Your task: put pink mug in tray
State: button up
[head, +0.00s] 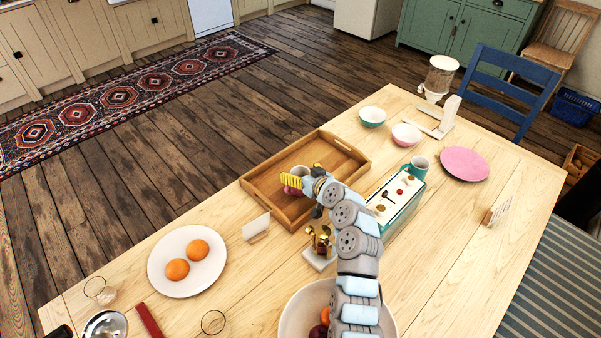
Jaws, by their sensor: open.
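The pink mug (291,191) is in the wooden tray (343,146), towards its middle, and looks upright. Its pale rim shows behind the yellow fingers, and much of its body is hidden by them. My gripper (290,181) is over the tray, right at the mug, with its fingers open. I cannot tell whether the fingers touch the mug. The rest of the tray floor that shows is empty.
A white card (256,226) stands by the tray's near-left side, and a brass object (320,241) on a white base stands before it. A plate (187,261) with two oranges is at left.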

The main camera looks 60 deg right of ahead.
jog(key=shift+r, duration=0.25)
jog(key=shift+p+v, duration=0.5)
jog(key=shift+v, duration=1.45)
jog(key=shift+f, duration=0.15)
